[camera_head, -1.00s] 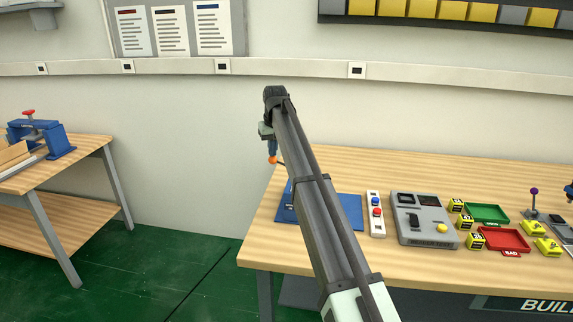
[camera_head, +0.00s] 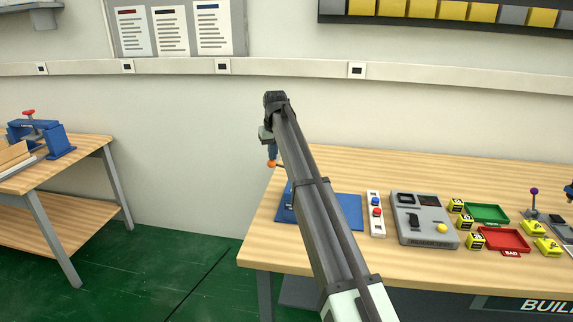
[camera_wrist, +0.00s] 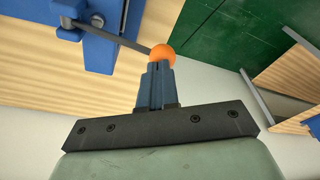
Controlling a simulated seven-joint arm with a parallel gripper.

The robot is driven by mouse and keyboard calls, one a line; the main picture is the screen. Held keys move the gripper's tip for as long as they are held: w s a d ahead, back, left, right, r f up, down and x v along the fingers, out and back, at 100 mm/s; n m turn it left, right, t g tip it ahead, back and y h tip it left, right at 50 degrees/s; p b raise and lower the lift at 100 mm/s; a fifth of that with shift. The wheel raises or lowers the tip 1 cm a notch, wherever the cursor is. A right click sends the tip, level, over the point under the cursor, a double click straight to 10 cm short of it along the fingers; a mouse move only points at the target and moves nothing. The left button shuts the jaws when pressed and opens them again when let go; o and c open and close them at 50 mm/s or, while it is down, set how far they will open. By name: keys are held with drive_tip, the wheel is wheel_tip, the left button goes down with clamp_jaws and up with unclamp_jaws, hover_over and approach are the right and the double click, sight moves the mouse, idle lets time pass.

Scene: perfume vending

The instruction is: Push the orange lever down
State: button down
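The orange ball knob (camera_head: 271,163) of the lever shows at the left end of the workbench in the head view. In the wrist view the orange knob (camera_wrist: 162,56) sits on a thin grey rod (camera_wrist: 128,42) that runs to a blue press (camera_wrist: 98,45). My gripper (camera_head: 272,153) is right above the knob, fingers pointing down. In the wrist view its blue fingers (camera_wrist: 158,68) are close together, with the knob at their tips, touching or nearly so. My arm hides most of the press; its blue base (camera_head: 350,211) shows on the bench.
Right of the press stand a white button strip (camera_head: 376,214) and a grey control box (camera_head: 423,220). Beyond are green (camera_head: 487,213) and red (camera_head: 505,240) trays with several yellow blocks. A second table (camera_head: 80,152) stands at the left, across a floor gap.

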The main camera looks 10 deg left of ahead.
drive_tip(key=shift+s+x, duration=0.15)
drive_tip(key=shift+x, duration=0.65)
drive_tip(key=shift+s+x, duration=0.15)
drive_tip(key=shift+x, duration=0.65)
idle(0.4)
drive_tip(key=shift+d, duration=0.15)
drive_tip(key=w+a+v, duration=0.1)
drive_tip(key=w+v, duration=0.1)
drive_tip(key=v, duration=0.9)
drive_tip(key=shift+r, duration=0.2)
idle(0.7)
